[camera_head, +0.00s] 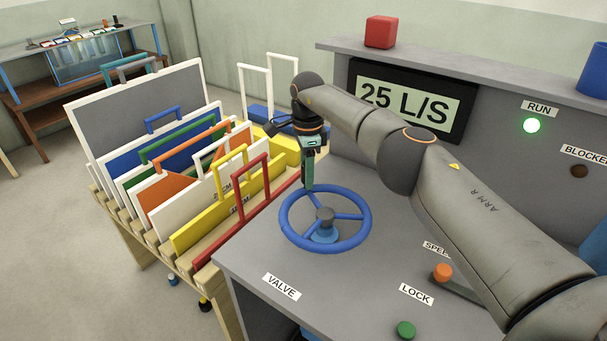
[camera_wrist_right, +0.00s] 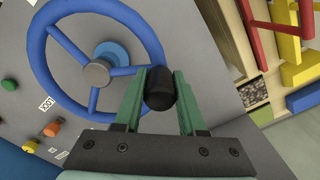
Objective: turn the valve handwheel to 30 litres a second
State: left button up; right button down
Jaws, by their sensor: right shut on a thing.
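The blue valve handwheel (camera_head: 325,245) lies on the grey console top, with three spokes and a grey hub. It also shows in the right wrist view (camera_wrist_right: 52,75). My right gripper (camera_head: 308,186) comes down at the wheel's far left rim. In the right wrist view its green fingers (camera_wrist_right: 160,90) are shut on a black knob (camera_wrist_right: 160,87) at the wheel's rim. The display (camera_head: 408,104) reads 25 L/S. My left gripper is not in view.
A green RUN lamp (camera_head: 531,125) is lit and the BLOCKED lamp (camera_head: 579,171) is dark. An orange SPEED knob (camera_head: 442,272) and a green LOCK button (camera_head: 405,329) sit right of the wheel. A rack of coloured panels (camera_head: 217,228) with handles stands close on the left.

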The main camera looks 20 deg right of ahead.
jog(key=shift+d+r, duration=0.1)
jog(key=shift+d, duration=0.05)
jog(key=c, duration=0.5)
grip_release()
notch_tip(320, 180, up, 5)
jog(key=shift+r, duration=0.1)
notch_tip(320, 180, up, 6)
jog(key=p, duration=0.2)
jog(key=shift+p, duration=0.3)
jog(key=shift+r+p, duration=0.65)
jog(key=shift+p, duration=0.05)
jog(key=shift+f, duration=0.1)
